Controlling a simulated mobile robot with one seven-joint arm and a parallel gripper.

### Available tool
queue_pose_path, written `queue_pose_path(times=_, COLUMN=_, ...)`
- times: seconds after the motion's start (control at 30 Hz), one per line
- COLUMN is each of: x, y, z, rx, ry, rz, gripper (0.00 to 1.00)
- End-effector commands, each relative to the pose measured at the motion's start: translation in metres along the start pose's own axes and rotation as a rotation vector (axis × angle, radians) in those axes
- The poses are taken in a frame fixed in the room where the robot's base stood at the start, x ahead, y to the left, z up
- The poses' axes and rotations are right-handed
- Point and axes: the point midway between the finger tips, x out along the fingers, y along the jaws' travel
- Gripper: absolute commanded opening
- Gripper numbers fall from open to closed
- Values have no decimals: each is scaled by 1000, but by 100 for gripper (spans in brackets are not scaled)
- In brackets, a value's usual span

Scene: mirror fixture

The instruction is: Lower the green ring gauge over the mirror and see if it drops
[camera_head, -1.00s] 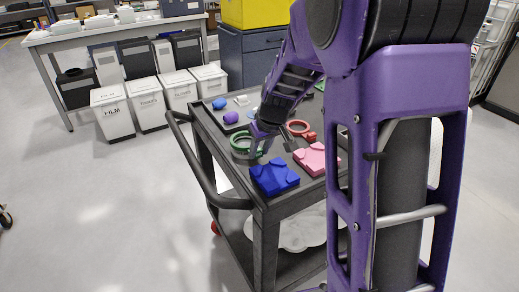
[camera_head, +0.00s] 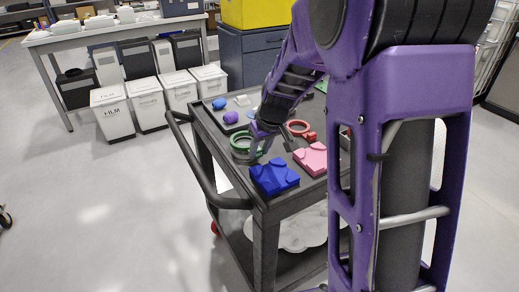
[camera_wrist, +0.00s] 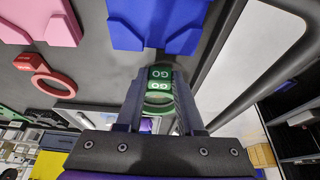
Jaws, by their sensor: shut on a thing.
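The green ring gauge (camera_head: 241,145) is at the middle of the dark cart top, just behind the blue fixture block. My gripper (camera_head: 256,148) is at its right side in the head view. In the wrist view my gripper (camera_wrist: 160,76) is shut on the green ring gauge's tab, marked GO (camera_wrist: 160,73); the ring (camera_wrist: 159,98) shows between the fingers. I cannot tell whether the ring touches the cart top. I cannot make out the mirror for certain in either view.
On the cart (camera_head: 264,205) are a blue block (camera_head: 274,177), a pink block (camera_head: 311,158) and a red ring (camera_head: 298,127). A purple piece (camera_head: 231,117) and a blue piece (camera_head: 219,104) lie at the back left. White bins (camera_head: 146,103) stand beyond.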

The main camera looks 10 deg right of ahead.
Motion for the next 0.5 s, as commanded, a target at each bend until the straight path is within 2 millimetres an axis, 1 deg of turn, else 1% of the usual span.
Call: queue_pose_path(times=0.5, x=3, y=0, z=1, rx=0, ry=0, rz=0, gripper=0)
